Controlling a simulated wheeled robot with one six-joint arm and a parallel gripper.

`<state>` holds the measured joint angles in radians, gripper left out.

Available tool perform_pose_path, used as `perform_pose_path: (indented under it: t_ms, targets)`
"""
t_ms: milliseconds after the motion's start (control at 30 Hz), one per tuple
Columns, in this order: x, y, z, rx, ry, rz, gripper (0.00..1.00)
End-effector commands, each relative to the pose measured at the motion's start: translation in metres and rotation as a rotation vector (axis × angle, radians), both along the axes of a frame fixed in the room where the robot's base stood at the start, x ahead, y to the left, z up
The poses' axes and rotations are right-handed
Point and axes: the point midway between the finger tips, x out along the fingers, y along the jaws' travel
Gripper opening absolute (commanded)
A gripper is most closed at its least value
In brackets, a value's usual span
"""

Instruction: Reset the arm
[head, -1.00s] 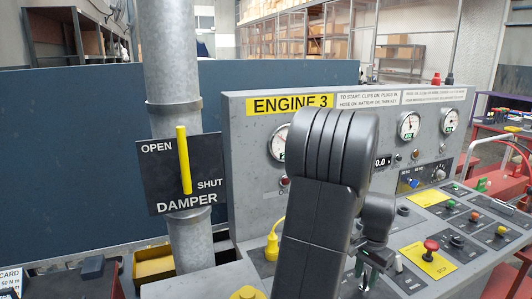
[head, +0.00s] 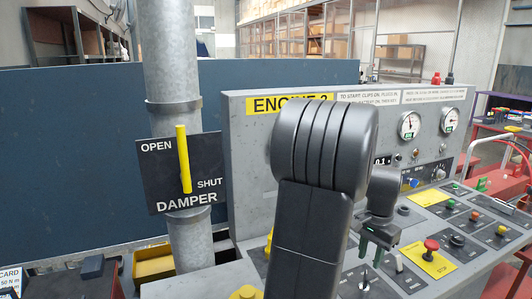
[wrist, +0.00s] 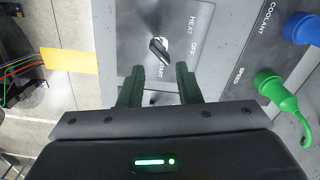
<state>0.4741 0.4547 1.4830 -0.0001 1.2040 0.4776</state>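My arm (head: 315,200) stands bent in front of the ENGINE 3 panel (head: 250,150) and hides part of it. My gripper (head: 372,255) points down over the sloping console (head: 425,212). In the wrist view my gripper (wrist: 159,72) has its two dark green fingers apart, with nothing held between them.
A grey pipe (head: 170,60) carries the DAMPER plate (head: 160,190), its yellow lever (head: 183,160) upright. A red button on a yellow plate (head: 428,262) sits right of my gripper. Blue (wrist: 302,28) and green (wrist: 270,82) plugs show in the wrist view.

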Motion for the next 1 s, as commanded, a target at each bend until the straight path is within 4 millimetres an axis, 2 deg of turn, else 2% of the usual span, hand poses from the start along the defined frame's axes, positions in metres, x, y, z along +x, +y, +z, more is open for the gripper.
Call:
perform_pose_path:
  t_ms: [33,367,1000]
  targets:
    - [-0.001,0.000,-0.011,0.002,0.004,0.000,0.31]
    - [-0.001,0.001,-0.077,0.003,0.005,0.000,0.31]
    - [-0.002,-0.002,-0.077,0.000,0.000,0.511,0.31]
